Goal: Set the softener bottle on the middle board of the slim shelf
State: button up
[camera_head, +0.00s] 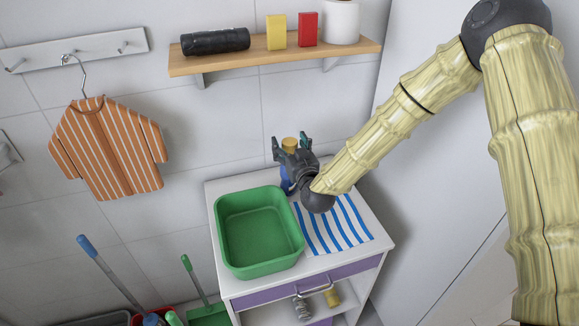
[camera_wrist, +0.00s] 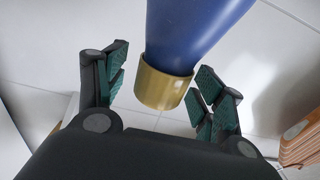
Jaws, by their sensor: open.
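The softener bottle, blue with a gold cap (camera_head: 289,143), stands upright at the back of the white cabinet top, behind the green tub. Its blue body (camera_head: 286,182) is mostly hidden by my gripper (camera_head: 291,146). In the wrist view the gold cap (camera_wrist: 164,88) and blue body (camera_wrist: 190,32) show between the two fingers of my gripper (camera_wrist: 160,78). The fingers are spread, with a gap on each side of the cap. I cannot tell for certain which piece is the slim shelf; the white cabinet (camera_head: 383,254) has an open compartment below its purple drawer front.
The green tub (camera_head: 219,222) and a blue-striped cloth (camera_head: 350,222) cover most of the cabinet top. A wooden wall shelf (camera_head: 235,59) above holds several items. A striped shirt (camera_head: 107,148) hangs at left. Brushes and bins stand on the floor at lower left.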

grip_shut()
jog(key=shift+r, duration=0.1)
dwell(0.3)
